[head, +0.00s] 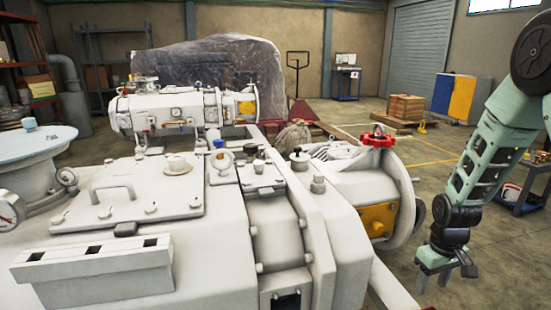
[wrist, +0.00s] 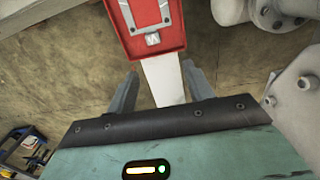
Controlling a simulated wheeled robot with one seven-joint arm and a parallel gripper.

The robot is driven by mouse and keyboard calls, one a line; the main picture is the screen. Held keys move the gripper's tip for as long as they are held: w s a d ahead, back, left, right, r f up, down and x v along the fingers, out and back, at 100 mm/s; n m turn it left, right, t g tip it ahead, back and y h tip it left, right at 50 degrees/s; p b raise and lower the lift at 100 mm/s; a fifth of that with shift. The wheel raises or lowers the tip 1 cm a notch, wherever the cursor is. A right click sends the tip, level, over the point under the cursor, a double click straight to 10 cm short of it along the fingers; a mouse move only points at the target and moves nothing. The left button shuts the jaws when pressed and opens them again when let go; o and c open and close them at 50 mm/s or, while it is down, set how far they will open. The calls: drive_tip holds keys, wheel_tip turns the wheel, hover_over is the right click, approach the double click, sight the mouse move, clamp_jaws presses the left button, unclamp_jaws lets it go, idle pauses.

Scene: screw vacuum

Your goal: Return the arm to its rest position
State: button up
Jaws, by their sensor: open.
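My arm (head: 495,140) hangs at the right edge of the head view, bent downward, in a pale green casing. My gripper (head: 436,280) points down beside the right side of the white vacuum machine (head: 140,190), apart from it. In the wrist view my gripper (wrist: 160,85) has its two grey fingers spread with nothing held between them. A white strip and a red part (wrist: 150,25) with a white patch show beyond the fingers. The red valve handwheel (head: 377,137) sits on top of the machine's right end, left of my arm.
White machine parts (wrist: 298,85) show at the right of the wrist view. A dark cart (head: 525,190) with items stands behind my arm. A blue and yellow cabinet (head: 461,97) and a wooden crate stack (head: 405,108) stand farther back. Open floor lies between them and the machine.

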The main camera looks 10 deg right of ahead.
drive_tip(key=s+a+r+m+t, duration=0.1)
drive_tip(key=s+a+r+t, duration=0.1)
drive_tip(key=s+a+r, duration=0.35)
drive_tip(key=s+a+r+t, duration=0.1)
drive_tip(key=s+a+r, duration=0.2)
drive_tip(key=a+r, duration=0.55)
drive_tip(key=s+a+r+n+g, duration=0.1)
drive_tip(key=s+a+r+n, duration=0.1)
drive_tip(key=s+a+n, duration=0.4)
drive_tip(key=s+a+r+n+g, duration=0.1)
drive_tip(key=s+a+r+g, duration=0.15)
drive_tip(key=s+a, duration=0.65)
wheel_tip(320, 180, up, 19)
drive_tip(key=w+a+p, duration=0.1)
drive_tip(key=p, duration=1.8)
drive_tip(key=shift+w+f+t+y, duration=0.15)
drive_tip(key=shift+w+t+y, duration=0.2)
drive_tip(key=shift+y, duration=0.05)
